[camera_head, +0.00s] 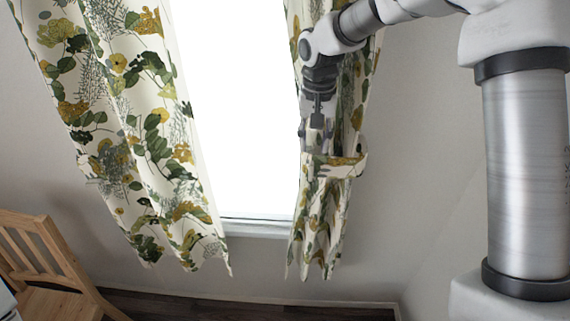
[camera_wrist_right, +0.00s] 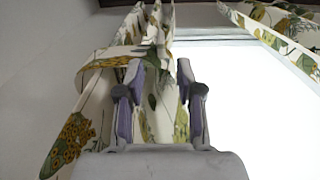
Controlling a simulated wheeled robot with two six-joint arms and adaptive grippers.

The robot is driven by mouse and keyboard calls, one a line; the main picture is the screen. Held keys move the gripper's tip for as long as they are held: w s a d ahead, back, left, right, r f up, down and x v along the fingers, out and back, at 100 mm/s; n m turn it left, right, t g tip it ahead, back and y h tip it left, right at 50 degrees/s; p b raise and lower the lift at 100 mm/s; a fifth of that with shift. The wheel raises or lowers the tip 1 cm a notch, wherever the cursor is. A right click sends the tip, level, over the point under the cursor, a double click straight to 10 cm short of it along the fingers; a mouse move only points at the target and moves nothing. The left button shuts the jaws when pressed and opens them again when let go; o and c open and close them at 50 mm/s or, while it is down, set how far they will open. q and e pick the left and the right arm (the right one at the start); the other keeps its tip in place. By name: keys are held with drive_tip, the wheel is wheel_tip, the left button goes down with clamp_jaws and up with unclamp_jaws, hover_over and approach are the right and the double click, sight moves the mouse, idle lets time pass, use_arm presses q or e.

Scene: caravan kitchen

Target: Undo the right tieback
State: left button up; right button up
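The right curtain (camera_head: 312,215), white with green and yellow flowers, hangs gathered at the right of the window in the head view. Its tieback (camera_head: 345,168), a band in the same pattern, goes around the bunched cloth, and its right side stands out from the curtain. My right gripper (camera_head: 318,150) is at the curtain, just at the band's upper left. In the right wrist view, my right gripper (camera_wrist_right: 160,75) has its fingers apart, with curtain folds between and beyond them. The tieback (camera_wrist_right: 112,58) crosses beyond the left finger there. My left gripper is not in view.
The left curtain (camera_head: 130,120) hangs loose at the left of the bright window (camera_head: 235,100). A wooden chair (camera_head: 45,265) stands at the lower left. Bare wall (camera_head: 410,190) lies right of the right curtain.

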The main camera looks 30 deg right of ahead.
sight(312, 164)
drive_tip(key=f, duration=0.2)
drive_tip(key=f+p, duration=0.1)
drive_tip(key=f, duration=0.4)
drive_tip(key=shift+w+a+p, duration=0.15)
drive_tip(key=shift+a+p, duration=0.1)
drive_tip(key=shift+p, duration=0.15)
drive_tip(key=shift+d+f, duration=0.1)
drive_tip(key=shift+f, duration=0.15)
drive_tip(key=shift+d, duration=0.2)
drive_tip(key=shift+s, duration=0.2)
drive_tip(key=c, duration=0.6)
drive_tip(key=shift+w+a, duration=0.1)
clamp_jaws()
